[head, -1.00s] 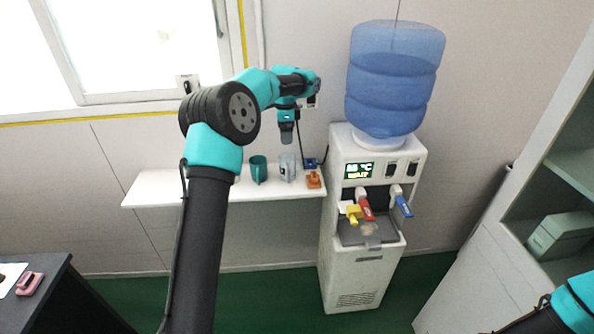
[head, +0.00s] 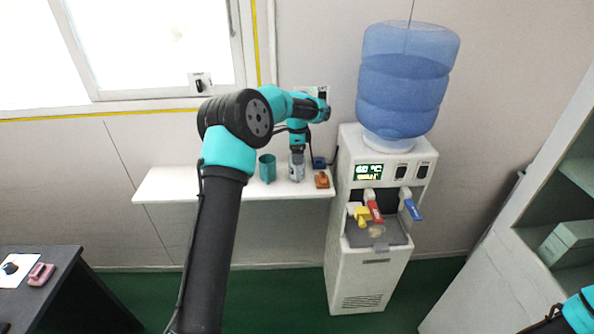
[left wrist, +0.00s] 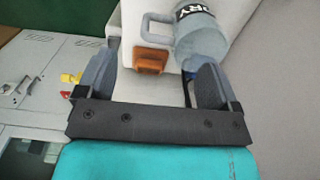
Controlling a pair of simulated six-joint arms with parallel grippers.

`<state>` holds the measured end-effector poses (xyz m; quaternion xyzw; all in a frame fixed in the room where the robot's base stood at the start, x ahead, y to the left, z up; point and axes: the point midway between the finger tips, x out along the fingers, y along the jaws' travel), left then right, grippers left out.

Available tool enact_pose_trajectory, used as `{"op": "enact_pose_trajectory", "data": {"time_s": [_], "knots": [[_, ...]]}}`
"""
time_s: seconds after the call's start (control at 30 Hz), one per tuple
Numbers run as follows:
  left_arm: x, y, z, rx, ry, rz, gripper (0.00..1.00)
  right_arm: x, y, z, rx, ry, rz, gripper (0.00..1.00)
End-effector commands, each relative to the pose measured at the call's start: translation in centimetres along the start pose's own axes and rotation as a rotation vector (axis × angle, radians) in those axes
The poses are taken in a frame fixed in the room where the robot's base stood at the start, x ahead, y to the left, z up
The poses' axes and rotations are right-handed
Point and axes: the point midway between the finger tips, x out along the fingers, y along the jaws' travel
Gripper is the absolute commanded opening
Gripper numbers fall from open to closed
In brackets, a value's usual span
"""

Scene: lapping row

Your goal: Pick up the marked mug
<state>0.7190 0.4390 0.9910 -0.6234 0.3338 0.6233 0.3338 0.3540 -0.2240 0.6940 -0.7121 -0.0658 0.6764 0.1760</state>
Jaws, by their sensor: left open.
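A grey-blue mug (head: 297,172) stands on the white wall shelf. In the left wrist view the mug (left wrist: 201,42) shows a dark band with white letters that seem to read "DRY", and its handle points left. My left gripper (head: 297,152) is open, pointing down at the mug from just above. In the wrist view the gripper (left wrist: 155,68) has its fingers apart, with the mug's body close to the right finger; I cannot tell whether they touch. A green mug (head: 267,168) stands left of the grey one. My right gripper is out of view.
An orange object (head: 322,180) sits right of the mug, also in the wrist view (left wrist: 150,60), with a blue item (head: 319,163) behind. The water dispenser (head: 362,275) stands at the shelf's right end. The shelf's left part (head: 170,185) is clear.

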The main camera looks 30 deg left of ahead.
Motion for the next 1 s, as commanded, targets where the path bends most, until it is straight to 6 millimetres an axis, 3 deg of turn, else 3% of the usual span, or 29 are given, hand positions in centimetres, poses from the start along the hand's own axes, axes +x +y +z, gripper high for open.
{"op": "enact_pose_trajectory", "data": {"time_s": [0.2,0.67,1.0], "knots": [[3.0,0.0,0.0,0.001,0.000,0.001,0.86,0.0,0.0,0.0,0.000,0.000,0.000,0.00],[3.7,0.0,-0.1,0.001,0.000,0.000,0.86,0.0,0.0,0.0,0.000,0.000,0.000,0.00],[7.8,-0.1,-0.2,0.000,0.000,0.001,0.86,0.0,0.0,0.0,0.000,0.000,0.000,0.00]]}}
